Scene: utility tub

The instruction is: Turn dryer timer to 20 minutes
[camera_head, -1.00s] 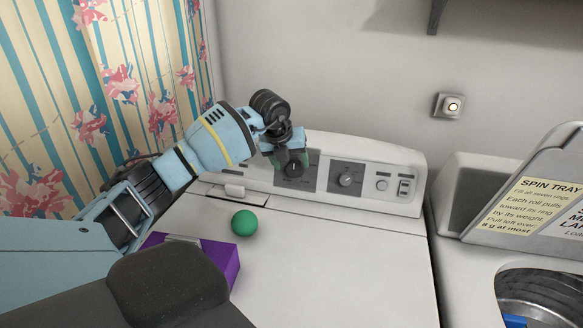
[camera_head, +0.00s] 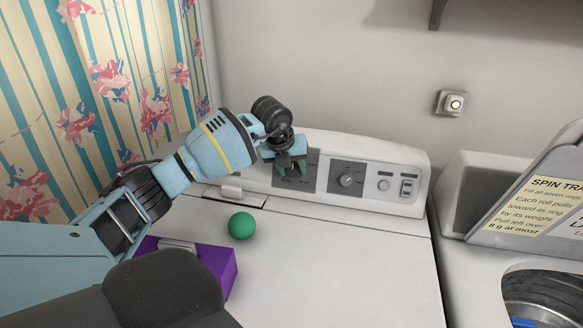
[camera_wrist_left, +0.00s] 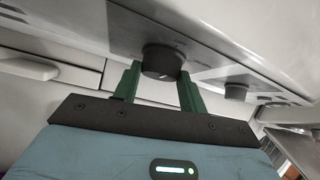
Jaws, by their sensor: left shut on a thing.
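The dryer (camera_head: 345,260) has a back control panel with a dark plate (camera_head: 311,170) carrying a round black knob (camera_wrist_left: 162,62). My left gripper (camera_head: 291,172) reaches this knob from the left, with one green finger on each side of it. It is shut on the knob, which the gripper mostly hides in the head view. A pale mark shows on the knob's face in the left wrist view, but I cannot read the dial setting. My right gripper is not in view.
A second knob (camera_head: 347,180), a small button (camera_head: 384,185) and a rocker switch (camera_head: 406,187) sit farther right. A green ball (camera_head: 242,226) and a purple box (camera_head: 221,264) rest on the dryer top. A tub machine with a sign (camera_head: 527,200) stands at right.

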